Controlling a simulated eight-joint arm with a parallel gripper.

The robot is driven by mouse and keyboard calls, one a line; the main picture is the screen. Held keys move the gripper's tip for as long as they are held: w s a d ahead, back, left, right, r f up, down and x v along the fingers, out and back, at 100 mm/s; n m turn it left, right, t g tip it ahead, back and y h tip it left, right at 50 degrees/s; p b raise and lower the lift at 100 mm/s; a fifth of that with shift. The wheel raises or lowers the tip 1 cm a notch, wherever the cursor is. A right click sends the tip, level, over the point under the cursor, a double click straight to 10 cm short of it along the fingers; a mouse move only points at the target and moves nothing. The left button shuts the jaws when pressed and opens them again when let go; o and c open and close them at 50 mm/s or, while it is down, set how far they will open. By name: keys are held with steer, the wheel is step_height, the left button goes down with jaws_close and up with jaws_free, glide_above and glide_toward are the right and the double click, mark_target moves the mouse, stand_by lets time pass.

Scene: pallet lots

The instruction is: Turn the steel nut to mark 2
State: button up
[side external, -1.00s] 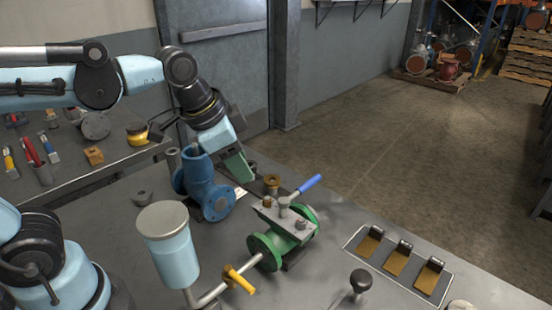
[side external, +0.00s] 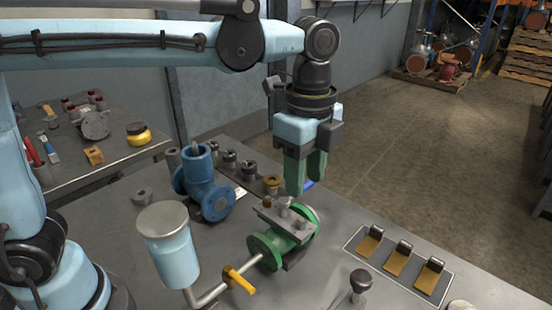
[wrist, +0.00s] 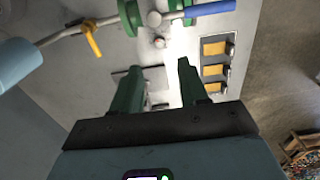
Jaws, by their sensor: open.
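My gripper (side external: 305,186) points down, open and empty, above and behind the green valve (side external: 264,250). Its two green fingers also show apart in the wrist view (wrist: 159,67). Behind the valve a row holds several grey metal fittings (side external: 228,159) and a brass-coloured one (side external: 272,184). A loose grey ring-shaped nut (side external: 142,197) lies on the bench at the left. I cannot tell which of these is the steel nut. No mark 2 is legible. The valve's blue lever (wrist: 210,10) is mostly hidden behind the fingers in the side view.
A blue valve body (side external: 202,185) stands left of the gripper. A light blue canister (side external: 170,250) and a yellow-handled pipe (side external: 240,280) stand in front. Several amber-coloured pads (side external: 397,262) lie at the right.

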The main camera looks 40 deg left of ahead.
mark_target(302, 221)
step_height(302, 221, down, 9)
steer(key=shift+r, duration=0.1)
stand_by(0.3)
jaws_close()
